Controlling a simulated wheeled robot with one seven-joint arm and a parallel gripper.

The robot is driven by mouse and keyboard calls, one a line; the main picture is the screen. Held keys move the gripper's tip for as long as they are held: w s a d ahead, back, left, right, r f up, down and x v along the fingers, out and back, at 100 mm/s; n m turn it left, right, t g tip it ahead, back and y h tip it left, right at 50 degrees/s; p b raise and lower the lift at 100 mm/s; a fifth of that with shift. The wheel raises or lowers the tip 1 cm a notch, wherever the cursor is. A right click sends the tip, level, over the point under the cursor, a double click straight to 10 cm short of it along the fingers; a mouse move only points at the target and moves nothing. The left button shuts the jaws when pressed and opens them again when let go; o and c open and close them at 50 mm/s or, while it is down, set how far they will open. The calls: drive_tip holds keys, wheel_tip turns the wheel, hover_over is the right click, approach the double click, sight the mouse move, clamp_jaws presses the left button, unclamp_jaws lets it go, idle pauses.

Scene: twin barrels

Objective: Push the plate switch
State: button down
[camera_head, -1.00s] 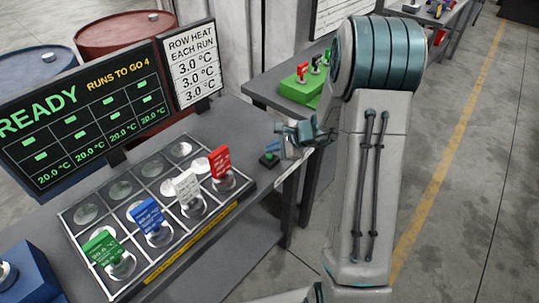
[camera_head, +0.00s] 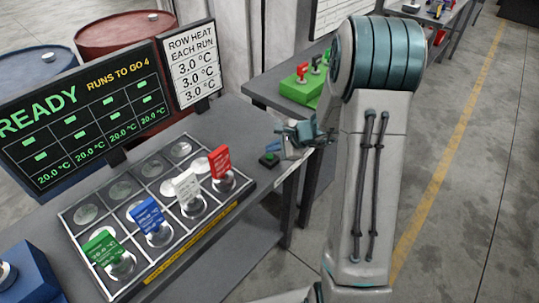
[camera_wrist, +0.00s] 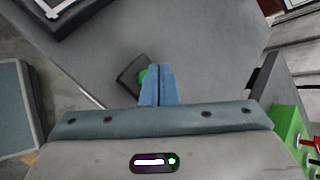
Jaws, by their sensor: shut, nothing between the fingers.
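The plate switch appears to be a small dark box with a green button (camera_head: 269,160), on the grey bench's right end beside the plate tray. It also shows in the wrist view (camera_wrist: 134,80), with the button partly hidden by my fingers. My gripper (camera_head: 272,147) is shut and empty, its blue fingers close together just above and behind the box in the head view. In the wrist view the fingertips (camera_wrist: 158,70) overlap the right side of the green button. I cannot tell whether they touch it.
The plate tray (camera_head: 72,216) holds round discs and green, blue, white and red cards. A display (camera_head: 88,118) reading READY stands behind it. A green block with small knobs (camera_head: 298,90) sits on another bench at the back. Bare bench top surrounds the switch.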

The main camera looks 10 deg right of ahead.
drive_tip(key=shift+f, duration=0.15)
drive_tip(key=shift+f+b, duration=0.35)
drive_tip(key=shift+b, duration=0.35)
drive_tip(key=shift+f+b, duration=0.35)
drive_tip(key=shift+b, duration=0.1)
idle(0.4)
drive_tip(key=shift+r+p, duration=0.45)
drive_tip(key=shift+r, duration=0.4)
drive_tip(key=shift+r+p, duration=2.15)
drive_tip(key=shift+r, duration=0.85)
